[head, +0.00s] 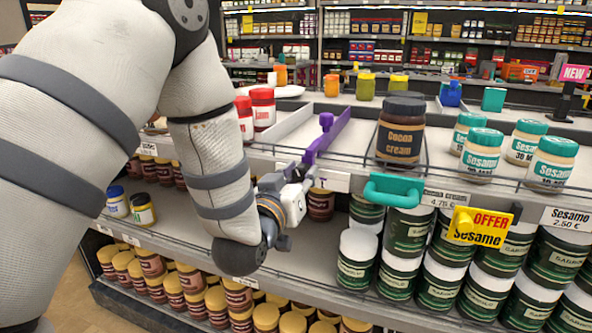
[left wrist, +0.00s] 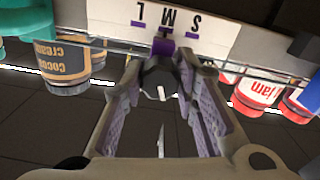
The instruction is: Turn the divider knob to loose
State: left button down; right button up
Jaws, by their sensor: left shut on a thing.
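The purple divider (head: 325,136) stands on the shelf between white walls, left of the Cocoa cream jar (head: 399,130). A purple piece (left wrist: 163,47) also shows at the shelf edge in the left wrist view. My left gripper (head: 303,178) is at the divider's front end. In the left wrist view its ridged fingers (left wrist: 160,85) are closed around a dark round knob (left wrist: 158,77) with a small white mark. A white plate (left wrist: 205,20) with upside-down letters S, M and L lies behind the knob. The knob is hidden by the gripper in the head view. My right gripper is not in view.
Red-lidded jars (head: 263,108) stand left of the divider. Teal-lidded Sesame jars (head: 480,153) stand at right. A teal handle-shaped piece (head: 393,189) and a yellow offer sign (head: 478,226) stick out from the shelf front. A thin wire rail runs along the edge.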

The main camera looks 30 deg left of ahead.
pick_arm(q)
jog(key=n, duration=0.2)
jog(key=n+p, duration=0.1)
jog(key=shift+r+n+p, duration=0.3)
jog(key=shift+r+n, duration=0.05)
jog(key=shift+n, duration=0.05)
jog(key=n+p, duration=0.1)
jog(key=n, duration=0.1)
jog(key=shift+n, duration=0.4)
jog(key=shift+f+n, duration=0.2)
jog(key=shift+n, duration=2.5)
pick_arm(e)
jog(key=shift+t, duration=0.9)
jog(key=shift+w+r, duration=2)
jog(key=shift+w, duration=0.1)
pick_arm(q)
jog(key=c, duration=1.2)
grip_release()
jog(key=shift+w+f, duration=0.1)
jog(key=shift+c, duration=0.2)
